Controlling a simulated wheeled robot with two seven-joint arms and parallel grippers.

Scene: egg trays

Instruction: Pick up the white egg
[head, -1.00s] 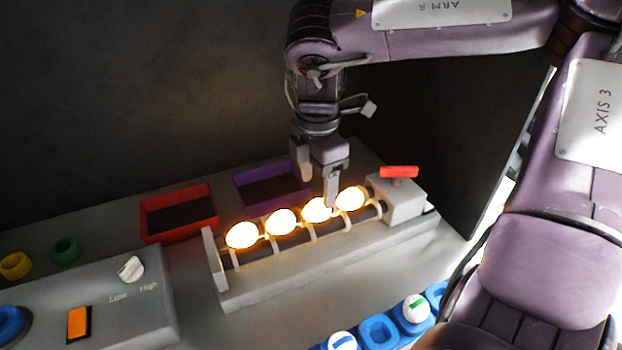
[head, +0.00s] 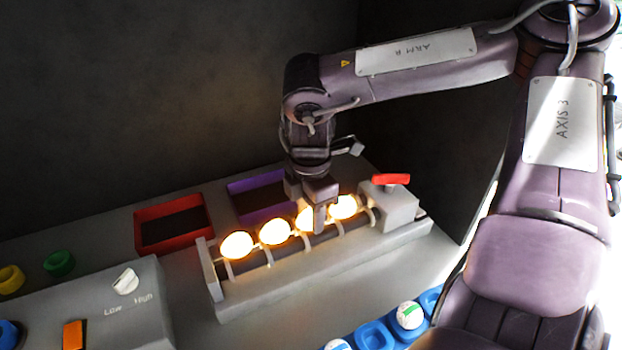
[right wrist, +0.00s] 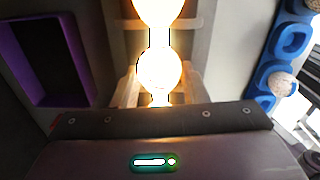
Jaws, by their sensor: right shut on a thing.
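Several glowing white eggs lie in a row on the roller rack (head: 209,270) in the head view. My right gripper (head: 311,216) points down at the rack and is shut on the third egg from the left (head: 302,219), with its fingers partly hiding it. In the right wrist view this egg (right wrist: 159,72) sits between the two fingers, and a neighbouring egg (right wrist: 158,8) shows at the top edge. The egg still appears level with the rest of the row. My left gripper is not in view.
A red bin (head: 172,246) and a purple bin (head: 240,188) stand behind the rack. A red handle (head: 391,179) tops its right end. A blue tray (head: 375,335) with marked eggs is in front. A control box (head: 120,315) is at the left.

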